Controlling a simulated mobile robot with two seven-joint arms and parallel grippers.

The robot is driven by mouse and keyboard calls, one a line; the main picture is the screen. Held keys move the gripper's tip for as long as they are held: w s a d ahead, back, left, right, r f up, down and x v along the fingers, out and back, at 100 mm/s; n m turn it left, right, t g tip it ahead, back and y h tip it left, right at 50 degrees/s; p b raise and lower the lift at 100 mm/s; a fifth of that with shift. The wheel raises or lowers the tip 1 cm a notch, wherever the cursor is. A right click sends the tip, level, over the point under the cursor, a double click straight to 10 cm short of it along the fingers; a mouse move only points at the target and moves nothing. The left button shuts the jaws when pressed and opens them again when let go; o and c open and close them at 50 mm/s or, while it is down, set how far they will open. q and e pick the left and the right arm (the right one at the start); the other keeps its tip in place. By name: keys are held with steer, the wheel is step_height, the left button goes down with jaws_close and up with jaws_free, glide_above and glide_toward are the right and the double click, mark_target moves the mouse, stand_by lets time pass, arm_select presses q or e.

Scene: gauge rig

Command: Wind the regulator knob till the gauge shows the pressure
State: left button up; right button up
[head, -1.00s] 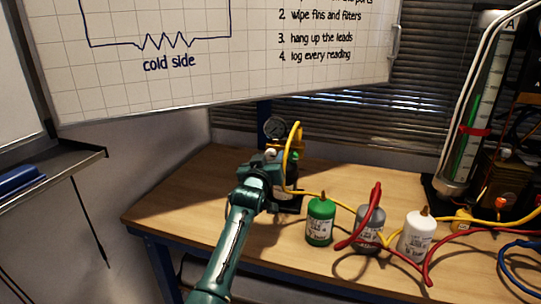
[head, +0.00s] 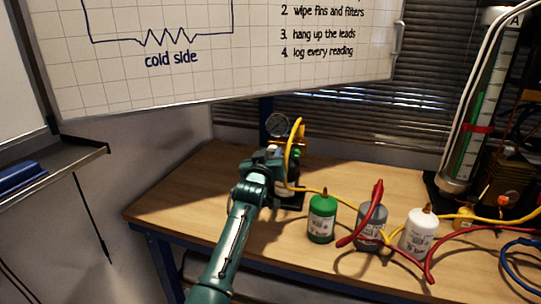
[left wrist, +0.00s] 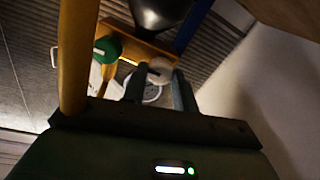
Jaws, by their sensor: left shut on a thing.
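The pressure gauge (head: 277,125) is a round dial on the regulator at the back of the bench. It is too small to read. In the left wrist view a pale round regulator knob (left wrist: 158,70) sits between the fingertips of my left gripper (left wrist: 160,88), which is shut on it. In the head view my left gripper (head: 270,158) is at the front of the regulator and hides most of the knob. A green knob (left wrist: 107,49) is beside the pale one, clear of the fingers. My right gripper is not in view.
A yellow hose (head: 291,150) loops down close beside my left gripper. Green (head: 321,218), grey (head: 371,226) and white (head: 418,236) bottles stand to the right, with a red lead (head: 362,222) across the grey one. The bench's left end (head: 175,205) is clear.

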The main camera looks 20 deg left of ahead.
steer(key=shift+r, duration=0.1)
arm_select(q)
steer(key=m+p, duration=0.1)
steer(key=m, duration=0.1)
steer(key=shift+r+m, duration=0.1)
steer(key=shift+m, duration=0.3)
steer(key=m+p, duration=0.1)
steer(key=m, duration=0.2)
steer(key=shift+m, duration=0.3)
steer(key=m, duration=0.3)
steer(key=shift+m, duration=0.3)
steer(key=m+p, duration=0.1)
steer(key=m, duration=0.8)
steer(key=shift+m+p, duration=0.3)
steer(key=shift+p, duration=0.1)
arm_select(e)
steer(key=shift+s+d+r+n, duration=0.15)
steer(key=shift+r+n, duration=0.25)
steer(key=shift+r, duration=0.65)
